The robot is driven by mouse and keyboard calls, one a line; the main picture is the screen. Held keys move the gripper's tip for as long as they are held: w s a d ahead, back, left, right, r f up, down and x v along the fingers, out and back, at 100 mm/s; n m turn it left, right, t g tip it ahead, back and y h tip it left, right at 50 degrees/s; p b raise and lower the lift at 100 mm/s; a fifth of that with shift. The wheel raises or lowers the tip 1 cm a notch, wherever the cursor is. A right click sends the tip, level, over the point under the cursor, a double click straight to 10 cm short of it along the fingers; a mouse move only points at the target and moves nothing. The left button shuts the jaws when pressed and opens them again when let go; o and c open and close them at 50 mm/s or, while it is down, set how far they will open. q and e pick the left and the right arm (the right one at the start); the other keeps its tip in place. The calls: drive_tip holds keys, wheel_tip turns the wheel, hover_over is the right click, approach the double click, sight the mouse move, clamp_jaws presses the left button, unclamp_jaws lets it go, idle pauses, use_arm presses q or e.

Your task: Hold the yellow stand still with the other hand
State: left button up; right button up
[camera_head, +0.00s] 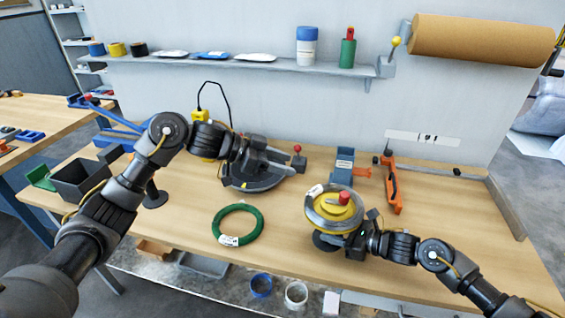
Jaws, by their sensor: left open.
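The yellow stand (327,211) stands on the workbench right of the middle, with a red knob on top and a grey ring-shaped coil (310,210) around its upper part. My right gripper (357,243) is low at its front right side, close to it. Its fingers are hidden, so I cannot tell whether they touch or grip the stand. My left gripper (240,150) is open at the back of the bench, over or beside a dark round-based machine (262,180), well away from the stand. A green coil (238,225) with a white label lies flat to the left of the stand.
A blue-and-grey tool (343,166) and an orange tool (393,185) lie behind the stand. A dark bin (80,180) stands at the left. A wall shelf (250,62) and brown paper roll (482,41) are above. The bench right of the orange tool is mostly clear.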

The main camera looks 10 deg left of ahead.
drive_tip(key=o, duration=0.9)
drive_tip(key=shift+c, duration=0.2)
